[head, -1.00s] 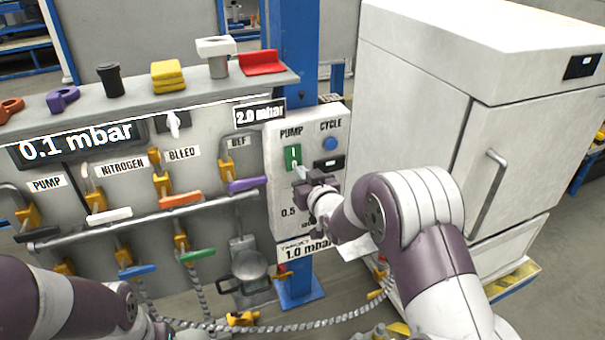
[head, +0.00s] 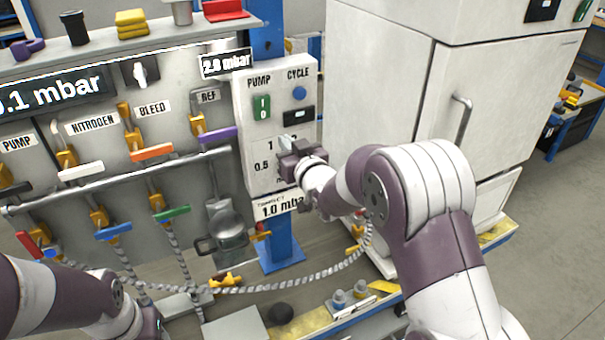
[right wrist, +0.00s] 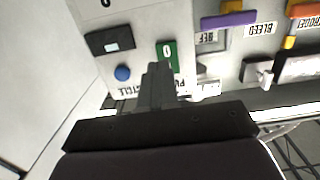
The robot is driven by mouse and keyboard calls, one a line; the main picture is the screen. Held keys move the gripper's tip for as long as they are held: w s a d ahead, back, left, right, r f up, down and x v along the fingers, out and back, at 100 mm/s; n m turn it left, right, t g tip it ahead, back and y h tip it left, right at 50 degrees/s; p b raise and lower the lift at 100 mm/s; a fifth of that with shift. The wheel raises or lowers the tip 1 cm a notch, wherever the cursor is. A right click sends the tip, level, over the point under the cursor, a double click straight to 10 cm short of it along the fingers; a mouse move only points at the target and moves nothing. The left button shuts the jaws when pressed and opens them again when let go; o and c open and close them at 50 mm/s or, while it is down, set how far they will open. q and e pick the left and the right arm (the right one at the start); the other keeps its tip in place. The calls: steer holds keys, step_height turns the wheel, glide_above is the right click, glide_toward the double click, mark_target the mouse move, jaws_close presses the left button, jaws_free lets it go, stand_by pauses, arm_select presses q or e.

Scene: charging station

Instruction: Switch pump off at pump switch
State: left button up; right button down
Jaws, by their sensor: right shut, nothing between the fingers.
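My right gripper (head: 287,144) is shut and empty, below and to the right of the switch in the head view. In the right wrist view its fingertips (right wrist: 158,72) overlap the switch's lower edge; I cannot tell whether they touch. Which way the rocker is tipped is unclear. My left arm enters at lower left; its gripper is out of view.
A blue CYCLE button (head: 298,93) and a small black display (head: 299,115) sit beside the switch. Valves with coloured handles (head: 152,152) line the panel to the left. A white cabinet (head: 380,100) stands close on the right. A braided hose (head: 290,289) crosses below.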

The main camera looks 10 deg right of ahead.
steer(key=s+d+f+m+g+h+b, duration=0.1)
steer(key=s+d+f+g+h+b, duration=0.2)
steer(key=s+f+g, duration=0.7)
arm_select(q)
steer(key=f, duration=0.1)
steer(key=w+f+p, duration=0.1)
steer(key=f, duration=0.1)
steer(key=shift+w+a, duration=0.2)
steer(key=shift+w, duration=0.1)
arm_select(e)
steer(key=s+f+g, duration=0.2)
steer(key=s+f, duration=0.1)
steer(key=s, duration=0.7)
steer(key=s+d+f+m+g, duration=0.1)
steer(key=s+f+g, duration=0.2)
steer(key=s, duration=0.6)
steer(key=shift+s+f+g, duration=0.3)
steer(key=shift+s+f, duration=0.1)
steer(key=shift+f, duration=0.2)
steer(key=shift+d, duration=0.1)
